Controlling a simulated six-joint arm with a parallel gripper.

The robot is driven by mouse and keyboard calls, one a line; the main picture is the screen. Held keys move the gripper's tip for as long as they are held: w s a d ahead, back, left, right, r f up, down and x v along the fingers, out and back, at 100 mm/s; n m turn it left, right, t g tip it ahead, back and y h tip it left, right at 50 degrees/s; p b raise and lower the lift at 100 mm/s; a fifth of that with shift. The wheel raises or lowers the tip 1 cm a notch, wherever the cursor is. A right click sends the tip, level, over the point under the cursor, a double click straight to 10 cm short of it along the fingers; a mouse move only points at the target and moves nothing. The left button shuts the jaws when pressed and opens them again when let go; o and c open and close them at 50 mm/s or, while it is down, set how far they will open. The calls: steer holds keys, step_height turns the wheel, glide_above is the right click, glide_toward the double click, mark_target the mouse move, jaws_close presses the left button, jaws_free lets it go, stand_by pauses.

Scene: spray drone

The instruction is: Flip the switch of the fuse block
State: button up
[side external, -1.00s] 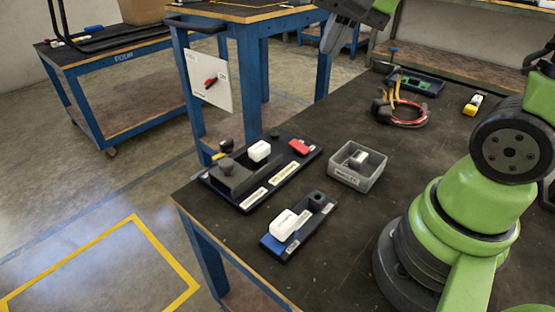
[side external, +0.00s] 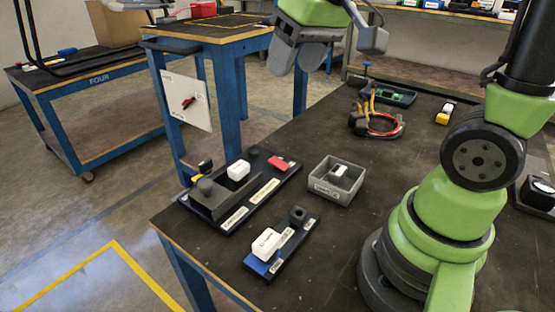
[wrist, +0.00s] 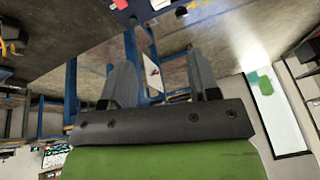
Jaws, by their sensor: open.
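My gripper (wrist: 161,80) is open and empty, its two grey fingers wide apart in the wrist view. In the side view the grey end of my arm (side external: 290,50) is high at the top, well above the table. A long dark board (side external: 240,192) carries a grey block, a white block (side external: 238,171) and a red part (side external: 281,163). In front of it a smaller dark-and-blue board (side external: 284,245) carries a white block (side external: 266,243) and a black round part (side external: 298,213). The labels are too small to read, so I cannot tell which is the fuse block.
A grey bin (side external: 335,181) holds a small white part. A cable loop (side external: 376,122) and a yellow-white block (side external: 445,113) lie farther back. A white panel with a red handle (side external: 187,101) hangs at a blue bench (side external: 215,30). The table's middle is clear.

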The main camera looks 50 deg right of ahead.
steer(key=w+d+f+n+g, duration=0.1)
steer(key=w+d+f+g, duration=0.1)
steer(key=w+d+f, duration=0.45)
steer(key=n+g, duration=0.1)
steer(key=g, duration=0.1)
glide_toward(279, 163)
steer(key=shift+h, duration=0.3)
steer(key=f, duration=0.8)
steer(key=shift+w+a+f, duration=0.15)
steer(key=shift+a+f, duration=0.1)
steer(key=shift+f, duration=0.05)
